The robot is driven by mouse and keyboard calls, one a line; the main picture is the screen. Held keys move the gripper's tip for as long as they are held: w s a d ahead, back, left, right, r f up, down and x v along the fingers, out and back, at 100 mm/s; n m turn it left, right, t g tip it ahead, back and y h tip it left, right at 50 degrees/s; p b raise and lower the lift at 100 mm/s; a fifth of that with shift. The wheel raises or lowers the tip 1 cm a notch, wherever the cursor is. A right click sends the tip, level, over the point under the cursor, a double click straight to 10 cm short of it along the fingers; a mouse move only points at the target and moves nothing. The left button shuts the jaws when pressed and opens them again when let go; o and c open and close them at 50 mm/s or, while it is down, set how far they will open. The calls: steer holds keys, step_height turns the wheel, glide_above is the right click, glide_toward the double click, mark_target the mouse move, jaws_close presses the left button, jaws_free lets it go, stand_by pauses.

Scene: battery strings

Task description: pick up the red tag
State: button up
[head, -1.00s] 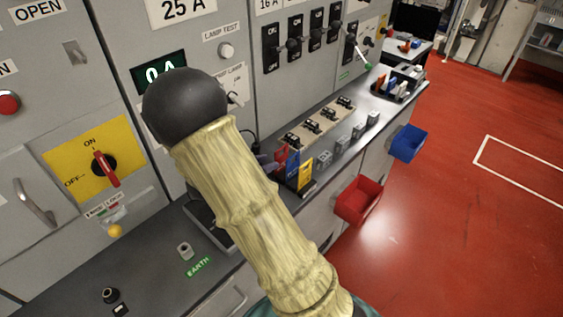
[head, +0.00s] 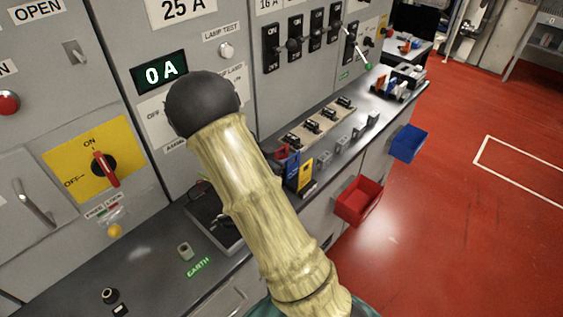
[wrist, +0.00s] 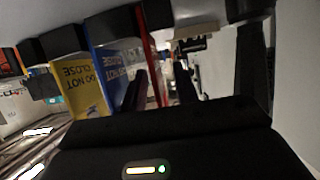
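The red tag (head: 281,154) stands in a holder on the bench, behind the blue tag (head: 292,166) and the yellow tag (head: 305,175). In the wrist view the red tag (wrist: 153,65) is a thin, nearly edge-on strip to the right of the blue tag (wrist: 116,72) and yellow tag (wrist: 80,88). My gripper (wrist: 160,72) is open, its two dark fingers pointing toward the tags. The red strip shows between the fingers in the picture; whether it is within their reach I cannot tell. My arm hides the gripper in the head view.
The grey bench (head: 150,260) runs along a panel with switches and a yellow rotary switch (head: 97,160). A red bin (head: 358,201) and a blue bin (head: 408,144) hang on the bench front. Grey blocks (head: 340,146) stand near the tags. The red floor is clear.

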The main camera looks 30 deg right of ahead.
steer(key=shift+c, duration=0.4)
jaws_close()
steer(key=shift+r, duration=0.1)
step_height(320, 180, up, 10)
steer(key=shift+f+p, duration=0.1)
steer(key=shift+p, duration=0.35)
stand_by(0.4)
